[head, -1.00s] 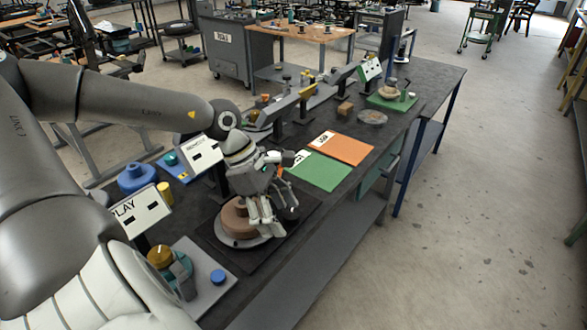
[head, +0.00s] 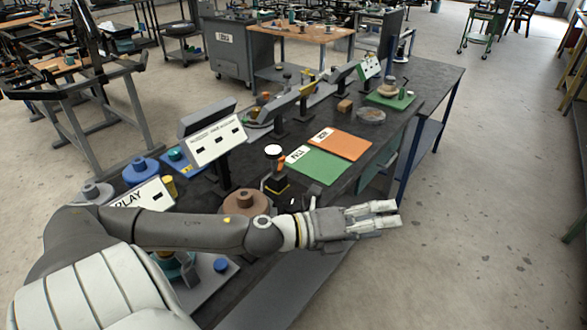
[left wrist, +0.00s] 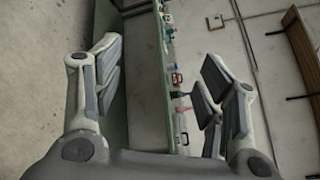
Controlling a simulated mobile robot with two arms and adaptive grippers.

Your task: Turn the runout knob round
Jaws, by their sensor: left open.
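A brown round piece with a short upright knob (head: 246,194) stands on a dark mat on the bench, below a tilted sign board (head: 215,142) with small lettering. I take it for the runout knob, but the lettering is too small to be sure. My left forearm crosses in front of it and hides its lower part. My left gripper (head: 388,214) is open and empty, to the right of the knob, in front of the bench edge and touching nothing. In the left wrist view its fingers (left wrist: 160,75) are spread wide with nothing between them. My right gripper is not in view.
A black post with a yellow band (head: 275,172) stands just behind the knob. Green (head: 320,168) and orange (head: 342,143) mats lie farther back. A blue round piece (head: 140,170) and a second sign (head: 150,193) are at the left. The floor right of the bench is clear.

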